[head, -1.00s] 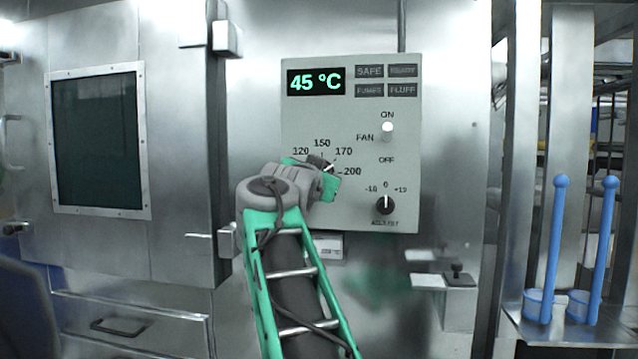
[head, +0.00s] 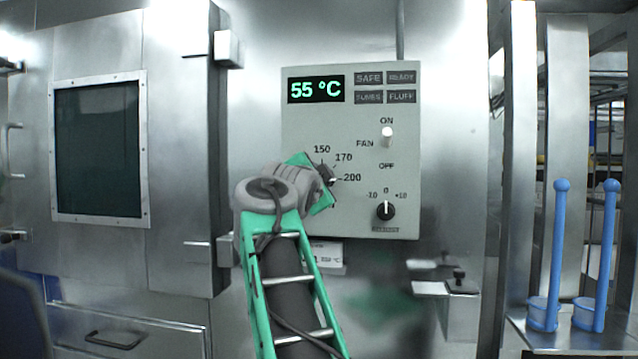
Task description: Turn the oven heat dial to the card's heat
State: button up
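The oven heat dial (head: 326,172) is a dark knob on the grey control panel (head: 400,150), mostly hidden behind my gripper. Its white pointer mark points right, close to the 200 mark. The marks 150, 170 and 200 show; the lower ones are covered. My gripper (head: 318,182) is at the dial, with green fingers on opposite sides of it, and appears shut on it. The card (head: 328,256) is below the panel, partly hidden by my arm; its end reads "°C", but the number is too small to read surely.
The green display (head: 316,90) reads 55 °C. A fan switch (head: 387,136) and an adjust knob (head: 385,210), pointing near 0, are right of the dial. A small ledge (head: 447,288) juts out below right. Blue long-handled ladles (head: 556,260) stand at right.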

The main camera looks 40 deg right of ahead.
dwell(0.3)
jog(key=o, duration=1.4)
jog(key=shift+c, duration=0.2)
jog(key=b+v, duration=0.1)
jog(key=v, duration=0.6)
jog(key=shift+s+a, duration=0.2)
jog(key=shift+a, duration=0.15)
